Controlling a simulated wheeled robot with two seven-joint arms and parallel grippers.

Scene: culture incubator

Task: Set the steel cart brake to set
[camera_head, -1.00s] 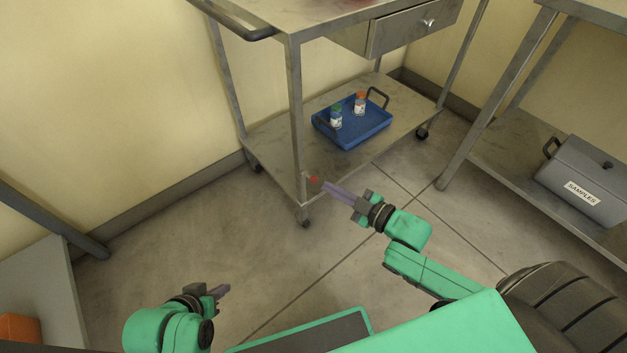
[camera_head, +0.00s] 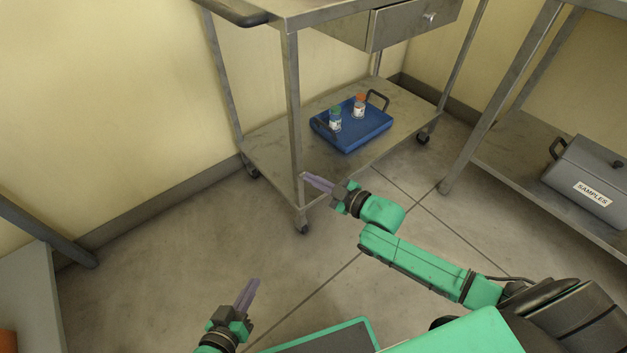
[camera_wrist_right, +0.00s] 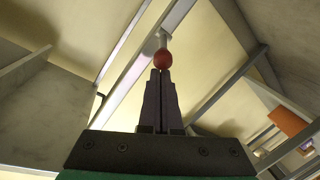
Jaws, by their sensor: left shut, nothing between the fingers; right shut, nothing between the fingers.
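The steel cart (camera_head: 292,130) stands in the middle, with a lower shelf and caster wheels. Its brake lever ends in a red knob (camera_wrist_right: 162,58), seen in the right wrist view just beyond my right fingertips, with a short pale stem (camera_wrist_right: 163,40). I cannot tell whether the fingers touch it. In the head view the knob is hidden behind my right gripper (camera_head: 306,178), which is shut at the cart's near corner post, just above the caster (camera_head: 301,227). My left gripper (camera_head: 254,284) is shut and empty over the floor, away from the cart.
A blue tray (camera_head: 352,142) with two small bottles, one green-capped (camera_head: 335,119) and one orange-capped (camera_head: 359,105), sits on the lower shelf. A grey samples box (camera_head: 590,182) is on the rack at right. Floor left of the cart is clear.

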